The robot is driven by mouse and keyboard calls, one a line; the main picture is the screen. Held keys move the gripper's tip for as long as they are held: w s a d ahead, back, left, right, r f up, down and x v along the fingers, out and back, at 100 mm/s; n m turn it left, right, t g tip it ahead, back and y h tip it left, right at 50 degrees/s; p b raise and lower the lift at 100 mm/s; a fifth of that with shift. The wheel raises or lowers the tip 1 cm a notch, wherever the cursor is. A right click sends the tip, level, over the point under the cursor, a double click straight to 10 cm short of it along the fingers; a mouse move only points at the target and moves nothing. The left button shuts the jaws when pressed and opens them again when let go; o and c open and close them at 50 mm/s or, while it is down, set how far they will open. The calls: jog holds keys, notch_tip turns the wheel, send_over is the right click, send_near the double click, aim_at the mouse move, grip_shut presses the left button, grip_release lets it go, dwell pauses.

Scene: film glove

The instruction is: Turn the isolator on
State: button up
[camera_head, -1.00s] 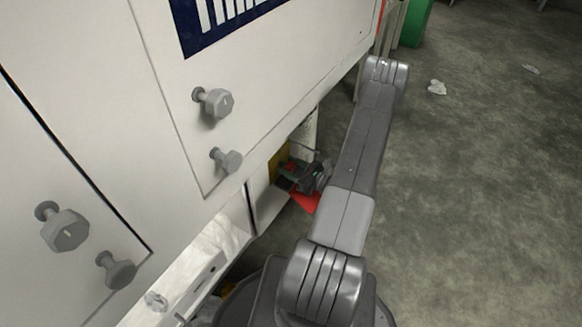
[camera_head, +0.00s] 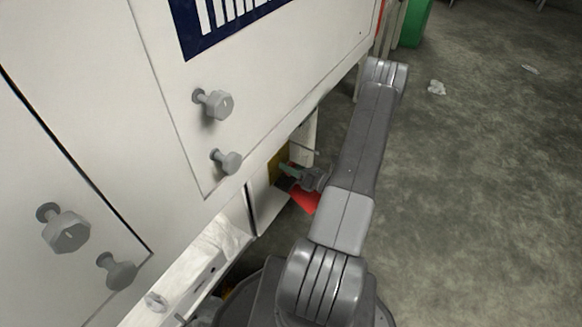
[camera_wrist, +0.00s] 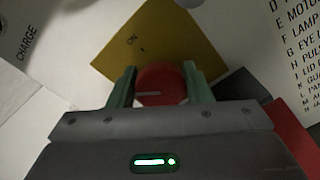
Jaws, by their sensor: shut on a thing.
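The isolator is a red round knob (camera_wrist: 160,84) on a yellow plate (camera_wrist: 150,38) marked "ON" in the wrist view. A pale line on the knob's face lies roughly level across the picture. My gripper (camera_wrist: 161,86) has its two green fingers on the left and right sides of the knob, shut on it. In the head view my gripper (camera_head: 288,172) is low beside the white machine, with a bit of the yellow plate (camera_head: 277,164) behind it. The gripper hides the knob in the head view.
The white machine panel (camera_head: 100,90) with several grey knobs stands above and left of my gripper. A printed list (camera_wrist: 295,45) is at the upper right of the wrist view, with a red surface (camera_wrist: 297,135) below it. Open concrete floor (camera_head: 470,200) lies to the right.

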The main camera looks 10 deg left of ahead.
jog(key=m, duration=0.5)
jog(key=shift+f+m+p, duration=0.1)
jog(key=shift+m+p, duration=0.2)
jog(key=shift+m, duration=0.1)
jog(key=m, duration=0.4)
jog(key=shift+w+f+m, duration=0.1)
jog(key=shift+m, duration=0.2)
jog(key=o, duration=1)
jog(key=shift+p, duration=0.3)
jog(key=p+v, duration=0.2)
jog(key=v, duration=1.2)
jog(key=shift+a, duration=0.1)
